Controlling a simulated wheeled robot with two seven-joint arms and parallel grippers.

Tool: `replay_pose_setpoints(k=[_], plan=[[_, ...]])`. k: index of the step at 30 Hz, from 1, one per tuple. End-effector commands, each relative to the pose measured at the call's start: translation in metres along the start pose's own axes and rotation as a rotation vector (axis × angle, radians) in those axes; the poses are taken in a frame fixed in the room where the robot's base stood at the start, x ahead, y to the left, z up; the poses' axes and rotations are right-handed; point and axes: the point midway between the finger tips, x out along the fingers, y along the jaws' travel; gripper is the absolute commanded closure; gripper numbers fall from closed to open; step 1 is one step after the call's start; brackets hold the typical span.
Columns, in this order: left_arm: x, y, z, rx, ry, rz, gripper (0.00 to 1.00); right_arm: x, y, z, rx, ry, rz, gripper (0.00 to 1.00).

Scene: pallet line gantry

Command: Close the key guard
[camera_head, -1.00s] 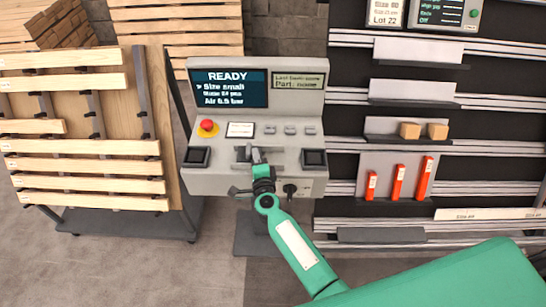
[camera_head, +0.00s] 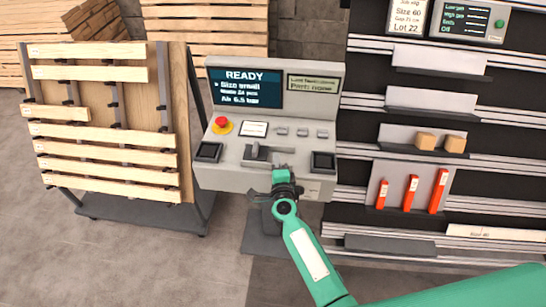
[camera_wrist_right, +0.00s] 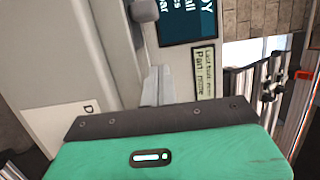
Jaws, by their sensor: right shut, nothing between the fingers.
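The grey control console (camera_head: 235,178) stands upright in the middle of the head view. My right gripper (camera_head: 281,168) is at its front edge, right of a grey slotted fitting (camera_head: 262,153) on the sloping panel. In the right wrist view its fingers (camera_wrist_right: 157,85) are together, with nothing between them, and point toward the console. I cannot tell whether they touch it. I cannot make out the key guard for certain; my right gripper and wrist cover part of the console's front face. My left gripper is not in view.
The console carries a red stop button (camera_head: 222,125), a lit screen (camera_head: 245,88) and dark square pads at both sides. A slatted wooden rack (camera_head: 105,130) stands at the left. Shelves with orange parts (camera_head: 411,192) and small boxes (camera_head: 426,141) stand close at the right.

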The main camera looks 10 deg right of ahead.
Motion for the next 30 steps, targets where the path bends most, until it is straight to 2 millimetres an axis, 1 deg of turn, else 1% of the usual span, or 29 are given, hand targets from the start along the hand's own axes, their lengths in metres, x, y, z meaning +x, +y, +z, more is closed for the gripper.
replay_pose_setpoints(k=[1,4,9,11,15,20,26,29,30], plan=[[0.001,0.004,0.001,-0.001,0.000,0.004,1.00,-0.009,0.001,0.000,0.003,0.002,0.001,1.00],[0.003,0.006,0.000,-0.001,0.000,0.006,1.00,-0.025,0.001,0.000,0.003,0.002,0.000,1.00],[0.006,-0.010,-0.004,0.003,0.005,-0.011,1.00,-0.053,0.002,-0.001,0.002,0.002,0.001,1.00],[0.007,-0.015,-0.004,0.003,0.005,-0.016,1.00,-0.062,0.001,-0.001,0.002,0.003,0.000,1.00],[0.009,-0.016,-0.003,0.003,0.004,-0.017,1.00,-0.076,0.001,-0.001,0.000,0.003,0.000,1.00],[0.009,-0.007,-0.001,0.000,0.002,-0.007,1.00,-0.083,0.000,-0.001,0.000,0.003,-0.001,1.00],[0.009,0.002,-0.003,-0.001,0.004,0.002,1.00,-0.084,0.000,-0.001,-0.001,0.003,-0.001,1.00],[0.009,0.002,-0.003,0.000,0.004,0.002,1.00,-0.086,0.010,0.000,-0.027,-0.008,0.013,1.00],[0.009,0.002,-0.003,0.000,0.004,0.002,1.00,-0.088,0.021,0.001,-0.058,-0.020,0.029,1.00]])
